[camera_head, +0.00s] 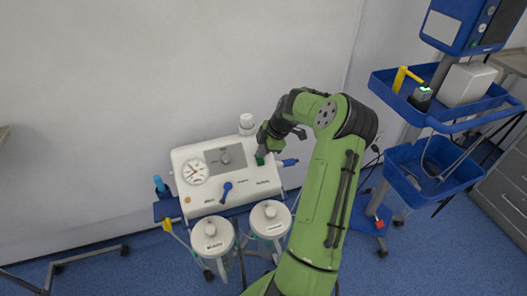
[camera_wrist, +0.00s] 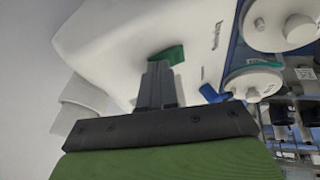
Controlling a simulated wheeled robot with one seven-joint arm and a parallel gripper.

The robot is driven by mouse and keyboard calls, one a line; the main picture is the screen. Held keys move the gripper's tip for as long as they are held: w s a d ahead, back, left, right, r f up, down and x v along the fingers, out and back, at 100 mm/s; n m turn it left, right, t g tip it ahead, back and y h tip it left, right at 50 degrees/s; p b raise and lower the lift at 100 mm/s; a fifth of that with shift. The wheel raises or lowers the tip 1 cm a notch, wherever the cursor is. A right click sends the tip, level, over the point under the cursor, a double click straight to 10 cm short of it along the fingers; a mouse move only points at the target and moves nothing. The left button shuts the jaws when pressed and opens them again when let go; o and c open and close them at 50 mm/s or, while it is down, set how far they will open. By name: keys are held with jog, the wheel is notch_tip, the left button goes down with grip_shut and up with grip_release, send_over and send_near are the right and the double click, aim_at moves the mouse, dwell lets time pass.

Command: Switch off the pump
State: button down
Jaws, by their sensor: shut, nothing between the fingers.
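The pump (camera_head: 222,178) is a white box with a round gauge (camera_head: 195,171), a grey panel with a knob and a blue lever (camera_head: 226,190). A green switch (camera_head: 260,160) sits at the right of its front face. My gripper (camera_head: 264,152) is shut and empty, with its tips at or just in front of the green switch. In the wrist view the closed fingers (camera_wrist: 160,72) overlap the lower edge of the green switch (camera_wrist: 168,55). I cannot tell whether they touch it or which way the switch is set.
Two white-lidded canisters (camera_head: 212,234) hang below the pump's front. A blue connector (camera_head: 289,162) sticks out at its right side. A blue-trayed cart (camera_head: 432,120) with a monitor (camera_head: 470,25) stands to the right. A plain wall is behind.

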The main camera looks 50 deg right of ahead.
jog(key=shift+s+a+f+b, duration=0.1)
jog(key=shift+s+a+b, duration=0.3)
jog(key=shift+s, duration=0.3)
